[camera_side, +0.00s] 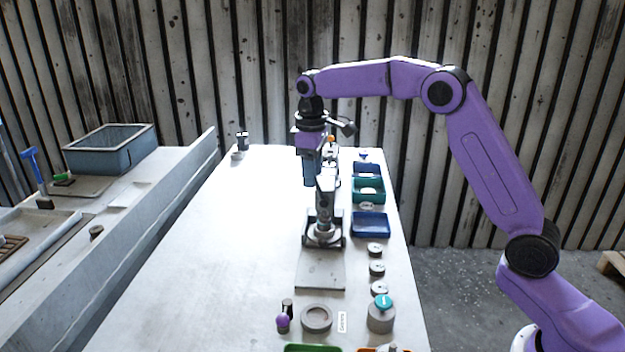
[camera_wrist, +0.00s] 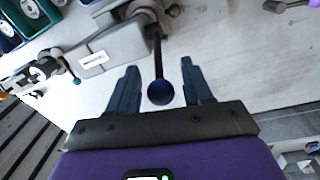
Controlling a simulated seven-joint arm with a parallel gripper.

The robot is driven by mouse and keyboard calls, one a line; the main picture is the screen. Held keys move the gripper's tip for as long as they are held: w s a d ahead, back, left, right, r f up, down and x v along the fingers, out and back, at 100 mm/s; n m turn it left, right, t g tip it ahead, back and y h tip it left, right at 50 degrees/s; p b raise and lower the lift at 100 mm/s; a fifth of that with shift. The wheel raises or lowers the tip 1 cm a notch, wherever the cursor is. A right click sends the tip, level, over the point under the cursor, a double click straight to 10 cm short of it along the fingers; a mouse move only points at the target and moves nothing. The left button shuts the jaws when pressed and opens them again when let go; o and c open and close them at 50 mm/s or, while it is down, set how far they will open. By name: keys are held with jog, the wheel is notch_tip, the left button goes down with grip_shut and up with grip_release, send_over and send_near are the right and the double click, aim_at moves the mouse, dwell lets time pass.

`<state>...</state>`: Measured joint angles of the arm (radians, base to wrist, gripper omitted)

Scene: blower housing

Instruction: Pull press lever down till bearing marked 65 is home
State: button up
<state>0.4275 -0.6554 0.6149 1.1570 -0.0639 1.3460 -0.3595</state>
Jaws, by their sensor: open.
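The press (camera_side: 325,200) stands upright on its base plate (camera_side: 320,275) in the middle of the table. Its grey body (camera_wrist: 120,38) shows at the top of the wrist view. The press lever (camera_wrist: 158,55) is a thin dark rod ending in a round dark blue knob (camera_wrist: 161,93). My gripper (camera_wrist: 159,68) is open, with one finger on each side of the knob and visible gaps to both. In the side view my gripper (camera_side: 309,182) points down beside the press top and hides the lever. I cannot make out a bearing marked 65 under the press.
Blue (camera_side: 370,225) and green (camera_side: 367,192) bins line the table's right side. Several grey round parts (camera_side: 377,269) lie in front of them. A grey ring (camera_side: 316,318) and a teal-topped cylinder (camera_side: 381,318) stand near the front. The table's left half is clear.

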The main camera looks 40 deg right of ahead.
aim_at(317, 184)
jog(key=shift+f, duration=1.35)
grip_shut()
